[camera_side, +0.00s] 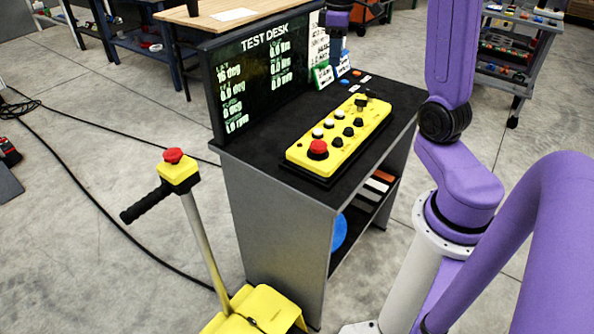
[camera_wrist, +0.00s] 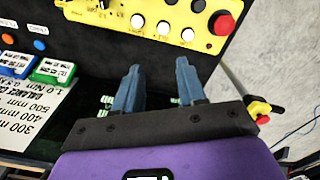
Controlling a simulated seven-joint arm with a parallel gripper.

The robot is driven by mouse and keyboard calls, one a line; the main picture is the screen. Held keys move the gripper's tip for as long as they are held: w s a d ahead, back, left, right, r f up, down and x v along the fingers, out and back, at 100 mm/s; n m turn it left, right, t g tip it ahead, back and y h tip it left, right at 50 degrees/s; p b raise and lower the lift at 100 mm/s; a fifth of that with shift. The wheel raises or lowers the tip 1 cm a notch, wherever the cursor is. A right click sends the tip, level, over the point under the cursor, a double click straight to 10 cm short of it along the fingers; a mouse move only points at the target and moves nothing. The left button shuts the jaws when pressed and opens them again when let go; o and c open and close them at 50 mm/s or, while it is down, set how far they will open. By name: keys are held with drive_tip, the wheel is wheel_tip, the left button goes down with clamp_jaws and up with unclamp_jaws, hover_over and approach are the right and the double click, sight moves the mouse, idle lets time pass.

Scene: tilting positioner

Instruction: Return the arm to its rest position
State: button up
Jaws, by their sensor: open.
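My gripper (camera_wrist: 158,66) shows in the wrist view with its two blue-grey fingers apart and nothing between them. Beyond the fingers is the black top of the test desk (camera_wrist: 100,55), with the yellow control box (camera_wrist: 115,15) at the top of the picture. In the side view my purple arm stands at the right of the desk. Part of my gripper (camera_side: 336,42) shows at the top edge, above the far end of the desk; the rest is cut off. The yellow control box (camera_side: 340,138) lies on the desk, with a red button (camera_side: 318,149) and several knobs.
A dark display panel (camera_side: 252,75) stands along the desk's left edge. Green and blue blocks (camera_side: 323,77) and label cards (camera_side: 317,45) sit at the back of the desk. A yellow pedestal with a red button (camera_side: 173,156) stands front left. Cables (camera_side: 100,208) lie on the floor.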

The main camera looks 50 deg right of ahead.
drive_tip(key=s+a+f+n, duration=0.1)
drive_tip(key=s+a+n, duration=0.15)
drive_tip(key=a, duration=0.65)
drive_tip(key=s+a+f+n, duration=0.1)
drive_tip(key=s+a, duration=0.3)
drive_tip(key=a, duration=0.5)
drive_tip(key=s+a+f+n, duration=0.2)
drive_tip(key=s+a, duration=0.1)
drive_tip(key=s, duration=0.5)
drive_tip(key=s+a+f+n, duration=0.2)
drive_tip(key=s+a, duration=0.2)
drive_tip(key=s, duration=0.5)
drive_tip(key=shift+s+a+f, duration=0.2)
drive_tip(key=shift+a+f, duration=0.05)
drive_tip(key=shift+f, duration=0.1)
